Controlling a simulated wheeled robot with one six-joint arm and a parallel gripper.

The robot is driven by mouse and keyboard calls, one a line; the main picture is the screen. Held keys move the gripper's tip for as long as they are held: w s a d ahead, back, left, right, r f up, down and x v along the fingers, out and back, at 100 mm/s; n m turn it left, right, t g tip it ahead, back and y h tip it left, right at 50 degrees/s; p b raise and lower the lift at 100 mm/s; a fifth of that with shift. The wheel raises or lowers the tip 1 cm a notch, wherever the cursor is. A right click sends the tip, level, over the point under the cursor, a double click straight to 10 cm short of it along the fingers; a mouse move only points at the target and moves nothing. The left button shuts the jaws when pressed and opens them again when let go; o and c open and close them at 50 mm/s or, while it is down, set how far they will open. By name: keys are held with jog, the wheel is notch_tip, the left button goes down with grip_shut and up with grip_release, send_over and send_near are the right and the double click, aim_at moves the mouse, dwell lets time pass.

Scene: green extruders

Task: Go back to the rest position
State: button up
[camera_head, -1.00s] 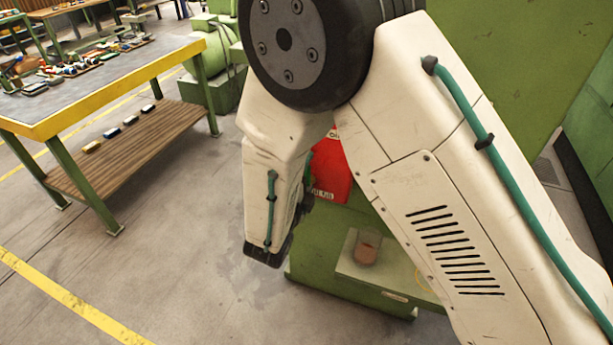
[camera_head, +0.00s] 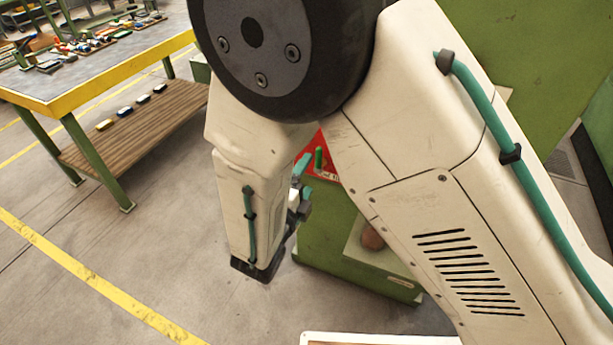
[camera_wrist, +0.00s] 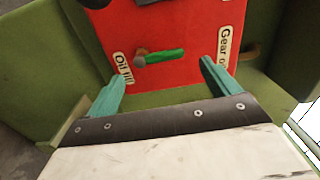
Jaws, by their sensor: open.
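My gripper (camera_wrist: 160,88) shows in the wrist view with its two teal fingers spread apart and nothing between them. In front of it is a red panel (camera_wrist: 180,30) with a green-handled lever (camera_wrist: 160,57) and labels that read in part "Oil fill" and "Gear o". The lever lies beyond the fingertips, apart from them. In the head view my white arm fills the middle and covers much of the green machine (camera_head: 325,255). Part of the red panel (camera_head: 330,178) and the green handle (camera_head: 319,158) show behind the arm. A teal finger (camera_head: 302,166) shows beside them.
A workbench (camera_head: 100,88) with a yellow edge stands at the left, with tools on top and small items on its wooden shelf (camera_head: 140,125). A ledge (camera_head: 385,262) on the machine holds a brown round object (camera_head: 372,238). Grey floor at the lower left is clear.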

dwell(0.3)
jog(key=s+d+r+m+g+h, duration=0.4)
jog(key=d+m+g, duration=0.5)
jog(key=m, duration=0.5)
jog(key=s+d+r+m+g+h, duration=0.1)
jog(key=s+d+r+m+g, duration=0.35)
jog(key=d+m, duration=0.85)
jog(key=s+d+r+m+g+y, duration=0.1)
jog(key=s+d+r+m+y, duration=0.3)
jog(key=m, duration=0.7)
jog(key=s+d+r+m+g+y, duration=0.1)
jog(key=s+d+r+m+y, duration=0.3)
jog(key=s+r+m+y, duration=0.3)
jog(key=shift+s+d+r+m, duration=0.3)
jog(key=shift+s+r+m, duration=0.8)
jog(key=shift+m, duration=1.5)
